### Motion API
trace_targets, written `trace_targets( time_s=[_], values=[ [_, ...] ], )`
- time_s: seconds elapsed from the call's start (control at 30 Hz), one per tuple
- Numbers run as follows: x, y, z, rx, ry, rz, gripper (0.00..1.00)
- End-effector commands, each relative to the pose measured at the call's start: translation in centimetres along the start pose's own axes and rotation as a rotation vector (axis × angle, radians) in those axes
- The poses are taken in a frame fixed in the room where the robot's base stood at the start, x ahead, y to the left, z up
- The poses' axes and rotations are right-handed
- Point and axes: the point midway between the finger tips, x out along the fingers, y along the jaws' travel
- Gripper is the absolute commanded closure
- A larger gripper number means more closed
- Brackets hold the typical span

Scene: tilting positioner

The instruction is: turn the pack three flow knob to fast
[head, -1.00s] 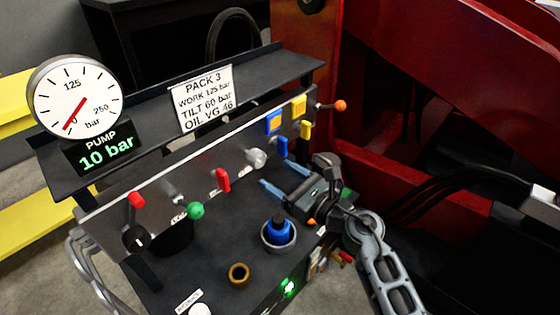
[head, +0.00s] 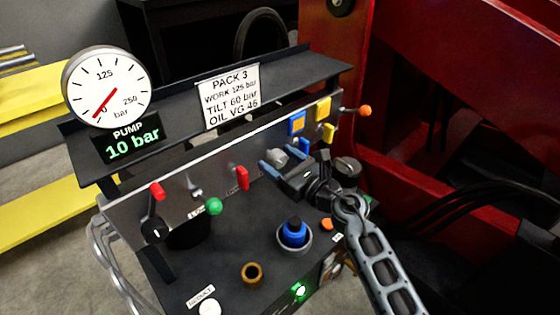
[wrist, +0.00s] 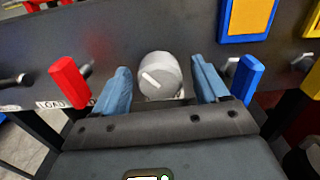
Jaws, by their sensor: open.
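The flow knob is a round silver-grey knob (wrist: 160,76) with a white pointer line, mounted on the grey front panel of the unit labelled Pack 3. In the wrist view it sits between the two blue fingers of my gripper (wrist: 162,88), with a gap on each side. The pointer line slants toward the upper left. A label under the knob is mostly hidden. In the head view my gripper (head: 270,163) is open at the panel, and the knob (head: 276,157) is partly covered by it.
A red lever (wrist: 70,82) stands left of the gripper and a blue lever (wrist: 247,80) close to its right finger. A green-knobbed lever (head: 214,206), a blue button (head: 293,232) and a brown ring (head: 252,273) lie lower. The pump gauge (head: 107,87) is at upper left.

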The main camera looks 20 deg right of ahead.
Motion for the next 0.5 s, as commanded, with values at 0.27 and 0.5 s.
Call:
trace_targets(
  time_s=[0.27, 0.5],
  values=[
    [-0.03, 0.01, 0.00, 0.000, 0.000, 0.000, 0.50],
    [-0.04, 0.01, 0.00, 0.000, 0.000, 0.000, 0.73]
  ],
)
